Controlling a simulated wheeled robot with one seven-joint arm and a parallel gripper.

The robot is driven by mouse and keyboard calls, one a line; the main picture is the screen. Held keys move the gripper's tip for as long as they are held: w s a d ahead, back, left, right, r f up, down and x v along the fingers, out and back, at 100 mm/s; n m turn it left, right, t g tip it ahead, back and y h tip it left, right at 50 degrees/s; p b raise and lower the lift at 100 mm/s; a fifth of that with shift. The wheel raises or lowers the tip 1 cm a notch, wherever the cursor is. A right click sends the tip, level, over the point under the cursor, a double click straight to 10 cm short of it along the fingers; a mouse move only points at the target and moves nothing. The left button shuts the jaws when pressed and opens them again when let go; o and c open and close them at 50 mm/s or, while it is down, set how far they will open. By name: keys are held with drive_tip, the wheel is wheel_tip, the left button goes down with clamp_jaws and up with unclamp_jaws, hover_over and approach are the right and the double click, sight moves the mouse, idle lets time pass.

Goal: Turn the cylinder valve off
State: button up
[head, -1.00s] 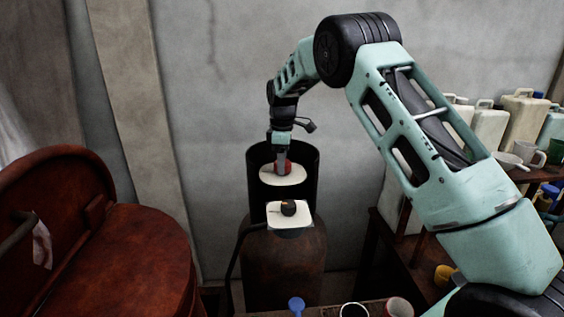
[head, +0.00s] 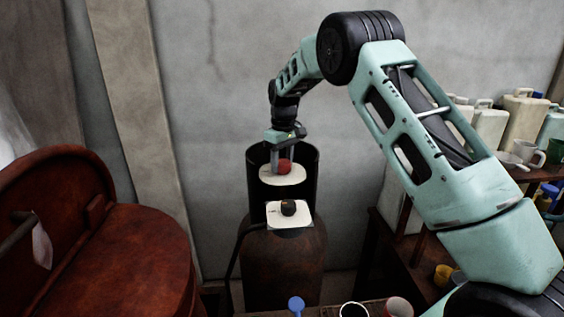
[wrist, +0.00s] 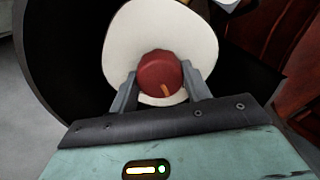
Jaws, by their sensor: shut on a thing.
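The cylinder valve is a red round knob (head: 285,166) with an orange mark, set on a white round plate (head: 283,178) inside the dark open collar (head: 310,180) on top of the cylinder (head: 285,265). My gripper (head: 283,162) reaches down to it from above. In the wrist view my gripper (wrist: 160,85) has one finger on each side of the red knob (wrist: 159,74), shut on it. The orange mark points toward the bottom of the wrist view, slightly right. The white plate (wrist: 190,35) shows behind the knob.
A dark knob (head: 289,208) on a white square plate (head: 272,215) sits in front of the collar. A rusty red vat (head: 120,235) stands at left. Shelves with jugs (head: 525,110) and cups are at right. A blue-topped item (head: 296,303) and cups stand at the bottom.

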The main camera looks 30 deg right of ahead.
sight(285, 161)
drive_tip(key=m, duration=0.5)
drive_tip(key=shift+r+m, duration=0.1)
drive_tip(key=shift+m, duration=0.2)
drive_tip(key=m, duration=0.4)
drive_tip(key=shift+d+m, duration=0.1)
drive_tip(key=shift+m, duration=0.3)
drive_tip(key=o, duration=1)
drive_tip(key=shift+c, duration=0.2)
wheel_tip(285, 161, up, 17)
drive_tip(key=b, duration=0.3)
drive_tip(key=shift+s+d+r, duration=0.15)
drive_tip(key=shift+s+d, duration=0.05)
drive_tip(key=shift+d, duration=0.1)
